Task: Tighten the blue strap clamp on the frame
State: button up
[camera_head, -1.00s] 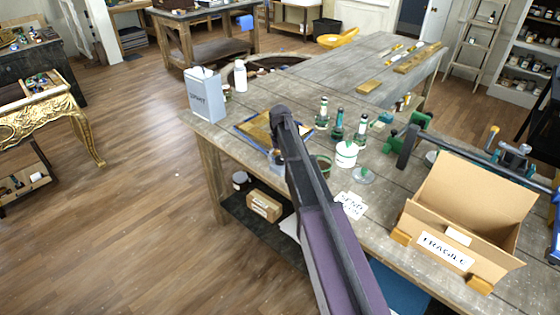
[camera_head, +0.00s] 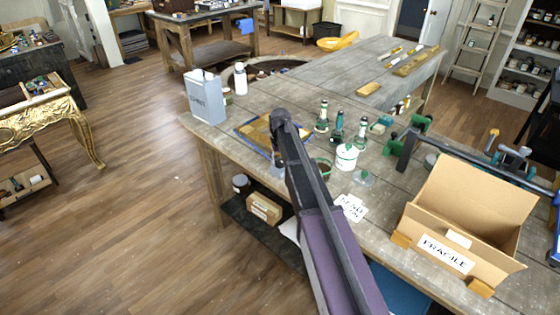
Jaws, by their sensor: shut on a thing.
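A gold-brown frame (camera_head: 256,130) lies flat on the grey wooden workbench (camera_head: 225,133). A thin blue strap clamp (camera_head: 243,133) runs along its edges. My arm comes up from the bottom of the view and bends down over the frame's near right side. My gripper (camera_head: 277,160) is at the frame's near corner, small and partly hidden by the arm. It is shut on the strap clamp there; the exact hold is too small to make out.
A grey tin (camera_head: 207,98) and white bottle (camera_head: 240,78) stand left of the frame. Green bottles (camera_head: 337,128), a white jar (camera_head: 346,157) and an open cardboard box (camera_head: 450,245) stand to the right. A green-jawed bar clamp (camera_head: 408,150) lies beyond the box.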

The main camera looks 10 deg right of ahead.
jog(key=shift+m, duration=0.3)
jog(key=m, duration=1.3)
jog(key=shift+m, duration=0.3)
jog(key=o, duration=1.1)
jog(key=shift+o, duration=0.2)
jog(key=shift+n, duration=0.4)
